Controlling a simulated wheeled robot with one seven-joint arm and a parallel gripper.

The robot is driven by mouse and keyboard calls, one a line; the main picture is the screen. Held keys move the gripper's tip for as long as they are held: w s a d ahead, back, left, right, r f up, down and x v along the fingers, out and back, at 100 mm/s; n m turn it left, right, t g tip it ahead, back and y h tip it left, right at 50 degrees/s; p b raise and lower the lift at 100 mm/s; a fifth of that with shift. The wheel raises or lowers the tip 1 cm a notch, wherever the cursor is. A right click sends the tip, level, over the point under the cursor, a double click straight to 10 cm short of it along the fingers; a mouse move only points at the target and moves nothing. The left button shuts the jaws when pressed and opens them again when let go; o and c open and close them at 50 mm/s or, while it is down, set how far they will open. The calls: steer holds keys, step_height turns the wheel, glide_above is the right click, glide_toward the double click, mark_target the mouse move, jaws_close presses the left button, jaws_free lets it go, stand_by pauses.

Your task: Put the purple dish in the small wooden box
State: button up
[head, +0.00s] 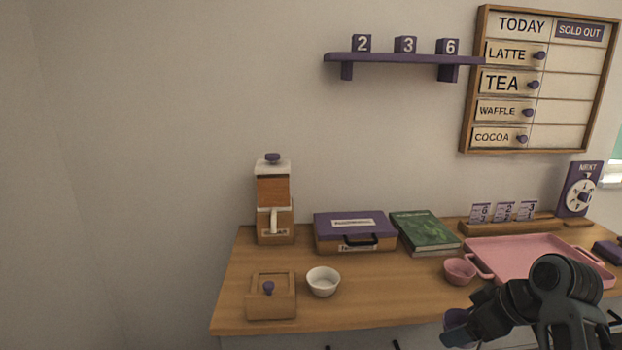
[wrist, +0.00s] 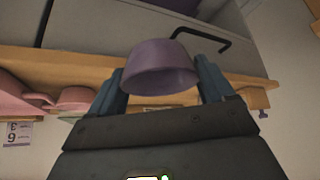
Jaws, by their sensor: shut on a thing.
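My gripper (head: 478,325) is shut on the purple dish (wrist: 160,67), which sits between the two fingers in the wrist view. In the head view the dish (head: 457,322) shows at the lower right, in front of the counter's front edge, partly hidden by my gripper. The small wooden box (head: 270,306) stands at the counter's front left corner, well left of my gripper.
A white bowl (head: 323,282) stands just right of the box. A pink cup (head: 458,271) and pink tray (head: 540,250) are at the right. A dispenser (head: 273,205), purple-lidded case (head: 355,232) and green book (head: 425,231) line the back. Clear wood lies between bowl and cup.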

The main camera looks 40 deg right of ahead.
steer(key=w+a+f, duration=0.4)
steer(key=a+f, duration=0.1)
steer(key=a, duration=0.5)
steer(key=w+a+f, duration=0.4)
steer(key=a+f, duration=0.1)
steer(key=a, duration=0.5)
steer(key=w+a+f, duration=0.4)
steer(key=a+f, duration=0.2)
steer(key=a, duration=0.3)
steer(key=shift+a, duration=0.4)
steer(key=shift+w+a, duration=0.1)
